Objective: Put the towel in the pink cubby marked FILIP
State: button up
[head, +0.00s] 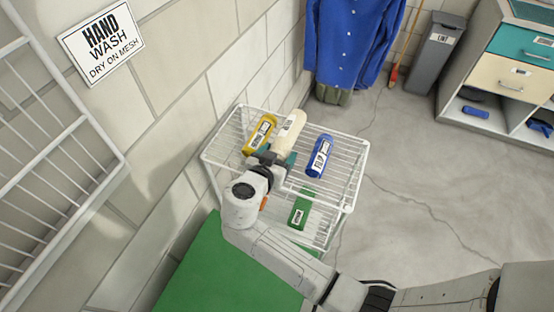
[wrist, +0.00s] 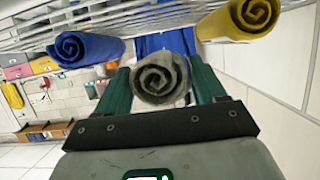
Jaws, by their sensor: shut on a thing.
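My gripper (head: 276,156) is shut on a rolled cream towel (head: 291,125) at the white wire rack (head: 350,192). In the wrist view the green fingers of my gripper (wrist: 162,88) sit on both sides of the towel's grey-looking spiral end (wrist: 158,76). A rolled yellow towel (head: 260,134) lies to its left and a rolled blue towel (head: 320,156) to its right on the top level. The labels on the rolls are too small to read surely. A pinkish box (wrist: 16,72) shows far off in the wrist view; no FILIP mark is legible there.
A green roll (head: 300,210) lies on the rack's lower level. A grey bin (head: 437,50) and a drawer cabinet (head: 505,75) stand at the back right. The floor (head: 430,190) between is clear.

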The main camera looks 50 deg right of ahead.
jog(key=shift+w+d+f, duration=0.2)
jog(key=shift+w+f, duration=0.15)
jog(key=shift+f, duration=0.15)
jog(key=shift+f+p, duration=0.45)
jog(key=shift+f, duration=1.05)
jog(key=o, duration=1.3)
jog(key=shift+f, duration=0.1)
jog(key=shift+a, duration=0.1)
